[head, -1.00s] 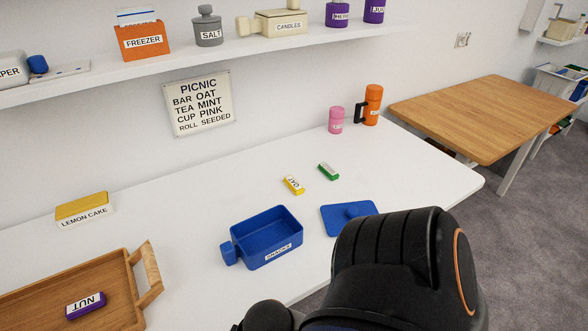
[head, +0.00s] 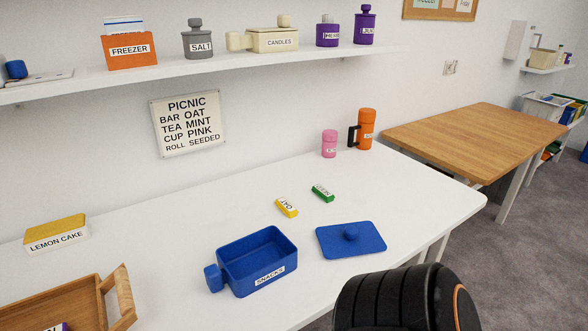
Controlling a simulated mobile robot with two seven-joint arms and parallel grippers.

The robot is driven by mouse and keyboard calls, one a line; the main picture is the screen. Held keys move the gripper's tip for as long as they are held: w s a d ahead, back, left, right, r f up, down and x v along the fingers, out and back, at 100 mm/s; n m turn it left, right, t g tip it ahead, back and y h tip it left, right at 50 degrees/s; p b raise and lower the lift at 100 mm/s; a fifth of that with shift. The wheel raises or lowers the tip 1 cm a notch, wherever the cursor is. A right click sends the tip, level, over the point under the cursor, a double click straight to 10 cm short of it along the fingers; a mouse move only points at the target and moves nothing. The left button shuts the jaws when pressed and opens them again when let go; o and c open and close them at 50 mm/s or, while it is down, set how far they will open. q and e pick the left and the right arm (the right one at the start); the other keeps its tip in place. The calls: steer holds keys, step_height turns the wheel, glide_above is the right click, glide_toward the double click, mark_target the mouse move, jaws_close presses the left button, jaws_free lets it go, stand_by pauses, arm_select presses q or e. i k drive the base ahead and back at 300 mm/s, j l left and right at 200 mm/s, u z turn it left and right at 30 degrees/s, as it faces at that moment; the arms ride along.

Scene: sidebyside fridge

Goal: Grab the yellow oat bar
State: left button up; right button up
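The yellow oat bar (head: 287,207), with a white label reading OAT, lies flat on the white counter (head: 190,221). It sits behind the blue snacks box and just left of a green bar (head: 323,193), with a small gap between them. A black rounded part of my own arm shows at the bottom right, in front of the counter edge. Neither gripper's fingers show in the head view. Nothing touches the oat bar.
An open, empty-looking blue SNACKS box (head: 258,261) stands in front, its blue lid (head: 351,239) flat beside it. A pink container (head: 329,144) and orange flask (head: 366,129) stand behind. The lemon cake box (head: 56,233) and wooden tray (head: 118,297) are left. A shelf (head: 210,67) overhangs the back.

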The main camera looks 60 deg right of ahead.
mark_target(289, 211)
steer(key=z, duration=2.1)
steer(key=l+u, duration=0.55)
steer(key=u, duration=0.15)
steer(key=l+u, duration=0.4)
steer(key=i+j, duration=0.05)
steer(key=j, duration=0.05)
